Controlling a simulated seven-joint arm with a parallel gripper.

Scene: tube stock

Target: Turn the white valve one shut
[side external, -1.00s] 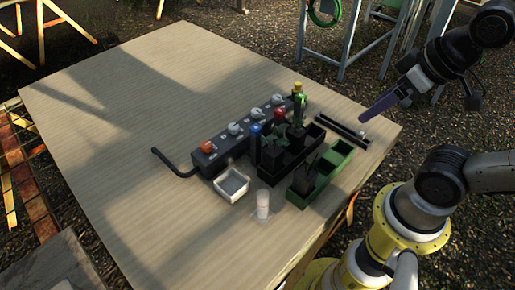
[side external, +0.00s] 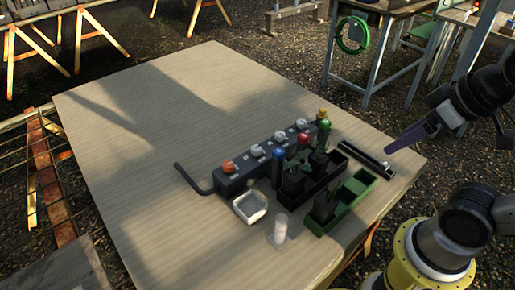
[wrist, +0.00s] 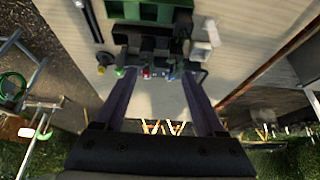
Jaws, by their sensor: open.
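A dark valve block (side external: 240,181) lies on the table in the side external view, with an orange knob (side external: 228,166) at its near left end. Several white knobs follow along its top: the first white knob (side external: 257,150), a middle one (side external: 280,138) and a far one (side external: 302,124). Their labels are too small to read, so I cannot tell which is valve one. My gripper (side external: 388,151) is at the right, above the table's right side, apart from the block. In the wrist view its two fingers (wrist: 158,74) are spread with nothing gripped. The knobs are not clear there.
A black rack (side external: 313,185) with coloured-top items stands beside the block. A green bin (side external: 358,189), a white tray (side external: 250,208), a small white cylinder (side external: 281,227) and a black rail (side external: 366,158) are close by. The table's left half (side external: 140,150) is clear.

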